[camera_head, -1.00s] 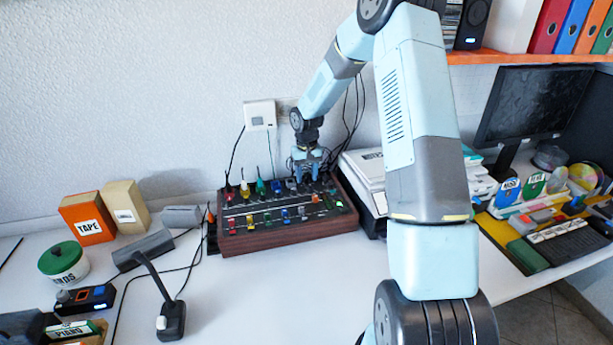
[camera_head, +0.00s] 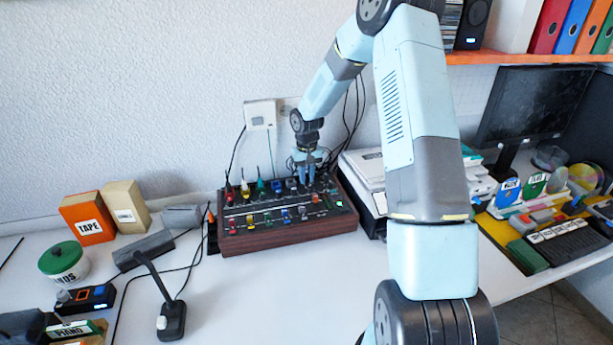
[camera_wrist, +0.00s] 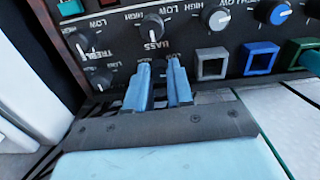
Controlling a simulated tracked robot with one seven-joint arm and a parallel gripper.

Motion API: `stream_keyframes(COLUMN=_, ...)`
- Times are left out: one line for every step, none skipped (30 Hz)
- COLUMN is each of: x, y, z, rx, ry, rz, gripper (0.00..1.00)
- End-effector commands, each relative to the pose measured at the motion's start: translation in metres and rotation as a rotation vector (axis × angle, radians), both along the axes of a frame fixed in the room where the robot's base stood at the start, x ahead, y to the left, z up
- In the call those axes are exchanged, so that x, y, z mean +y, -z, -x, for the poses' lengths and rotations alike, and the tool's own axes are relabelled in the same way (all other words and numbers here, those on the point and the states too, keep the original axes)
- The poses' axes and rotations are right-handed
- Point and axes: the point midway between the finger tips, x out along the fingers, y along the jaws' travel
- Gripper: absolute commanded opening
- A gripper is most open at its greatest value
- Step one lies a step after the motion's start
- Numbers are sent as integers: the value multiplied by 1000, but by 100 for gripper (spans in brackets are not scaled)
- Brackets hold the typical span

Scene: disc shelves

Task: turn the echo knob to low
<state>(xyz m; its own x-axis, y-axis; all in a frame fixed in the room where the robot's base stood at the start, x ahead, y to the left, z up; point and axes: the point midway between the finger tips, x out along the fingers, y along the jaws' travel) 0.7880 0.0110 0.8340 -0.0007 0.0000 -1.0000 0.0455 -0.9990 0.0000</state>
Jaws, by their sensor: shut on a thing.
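The mixer (camera_head: 290,234) is a dark panel in a wooden case on the white desk, with several coloured knobs. My gripper (camera_head: 307,181) points down at the panel's back right part. In the wrist view, my gripper's two blue fingers (camera_wrist: 163,66) are shut on a small knob, which they hide along with its name; I take it to be the echo knob. Its pointer cannot be seen. The panel appears upside down there, with the bass knob (camera_wrist: 152,27) and treble knob (camera_wrist: 82,42) just beyond the fingers, and another dark knob (camera_wrist: 100,78) to the left.
Grey (camera_wrist: 215,18) and blue (camera_wrist: 275,11) knobs and square buttons are close on the right in the wrist view. A white device (camera_head: 365,173) stands right of the mixer. Cables run behind it. The desk in front of the mixer is clear.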

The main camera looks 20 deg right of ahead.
Motion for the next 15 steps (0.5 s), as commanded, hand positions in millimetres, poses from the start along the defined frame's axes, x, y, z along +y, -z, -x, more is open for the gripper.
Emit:
stream_keyframes(x=0, y=0, z=0, rx=0, ry=-2, rz=0, gripper=0)
stream_keyframes(x=0, y=0, z=0, rx=0, ry=-7, rz=0, gripper=0)
stream_keyframes(x=0, y=0, z=0, rx=0, ry=-17, rz=0, gripper=0)
stream_keyframes(x=0, y=0, z=0, rx=0, ry=-29, rz=0, gripper=0)
stream_keyframes(x=0, y=0, z=0, rx=-1, ry=-44, rz=0, gripper=0)
stream_keyframes(x=1, y=0, z=0, rx=-1, ry=-65, rz=0, gripper=0)
stream_keyframes(x=1, y=0, z=0, rx=-1, ry=-79, rz=0, gripper=0)
stream_keyframes(x=1, y=0, z=0, rx=-1, ry=-94, rz=0, gripper=0)
stream_keyframes(x=0, y=0, z=0, rx=-1, ry=-109, rz=0, gripper=0)
stream_keyframes(x=0, y=0, z=0, rx=-1, ry=-119, rz=0, gripper=0)
stream_keyframes(x=0, y=0, z=0, rx=-1, ry=-127, rz=0, gripper=0)
stream_keyframes(x=0, y=0, z=0, rx=-1, ry=-135, rz=0, gripper=0)
stream_keyframes(x=0, y=0, z=0, rx=-1, ry=-139, rz=0, gripper=0)
stream_keyframes(x=0, y=0, z=0, rx=-1, ry=-141, rz=0, gripper=0)
stream_keyframes(x=0, y=0, z=0, rx=-1, ry=-141, rz=0, gripper=0)
